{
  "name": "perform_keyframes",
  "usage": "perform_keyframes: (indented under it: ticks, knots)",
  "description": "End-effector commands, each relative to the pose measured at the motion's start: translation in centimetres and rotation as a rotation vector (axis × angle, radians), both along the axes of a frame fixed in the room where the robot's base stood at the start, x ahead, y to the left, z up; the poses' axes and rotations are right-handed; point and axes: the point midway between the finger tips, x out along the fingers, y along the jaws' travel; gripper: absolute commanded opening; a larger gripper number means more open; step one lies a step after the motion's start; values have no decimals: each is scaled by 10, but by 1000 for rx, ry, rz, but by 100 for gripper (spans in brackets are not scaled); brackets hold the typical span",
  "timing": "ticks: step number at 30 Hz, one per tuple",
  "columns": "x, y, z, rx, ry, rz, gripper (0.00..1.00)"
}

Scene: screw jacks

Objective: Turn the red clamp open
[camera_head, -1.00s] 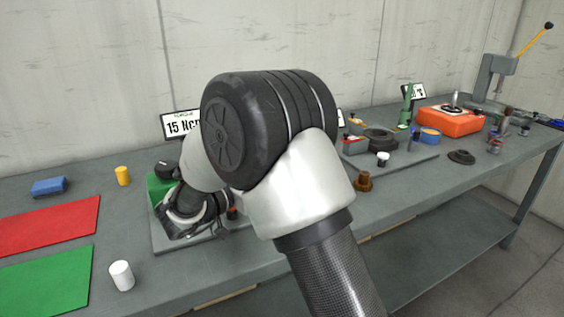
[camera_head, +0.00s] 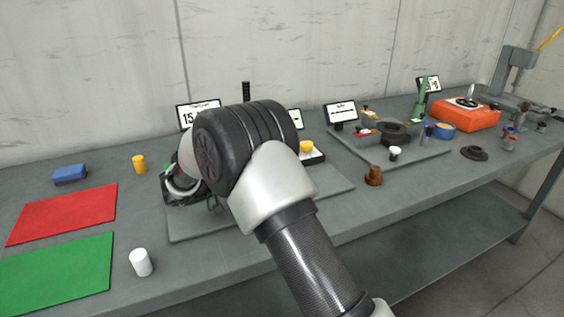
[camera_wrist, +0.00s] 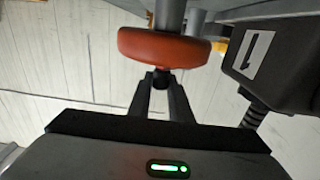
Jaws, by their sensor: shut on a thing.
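In the wrist view a rounded red-orange part (camera_wrist: 163,48), which I take to be the red clamp, hangs under a grey vertical shaft. My gripper (camera_wrist: 160,78) has its two dark fingers converging just below it, closed on a small black piece at its underside. In the head view my arm covers the fingertips and the red clamp. Only part of my wrist shows there, low over the grey base plate (camera_head: 195,228).
A black box marked 1 (camera_wrist: 270,62) is close right of the fingers. Red (camera_head: 62,213) and green (camera_head: 57,272) mats, a white cylinder (camera_head: 140,262) and a yellow cylinder (camera_head: 139,164) lie left. A brown piece (camera_head: 374,176) and an orange box (camera_head: 465,114) stand right.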

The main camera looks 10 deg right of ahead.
Motion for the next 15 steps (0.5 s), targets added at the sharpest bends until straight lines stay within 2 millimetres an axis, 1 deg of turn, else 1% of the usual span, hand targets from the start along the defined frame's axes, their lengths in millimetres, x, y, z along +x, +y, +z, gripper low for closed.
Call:
perform_keyframes:
  ticks: [1, 3, 4, 6, 7, 15]
  knots:
    - [2, -2, 4, -4, -8, -1, 0]
    - [2, -2, 4, -5, -9, -1, 0]
    - [2, -2, 4, -5, -9, 0, 23]
    - [2, -2, 4, -4, -8, 0, 35]
    - [2, -2, 4, -4, -7, 0, 37]
    - [1, 0, 2, -2, -4, 1, 37]
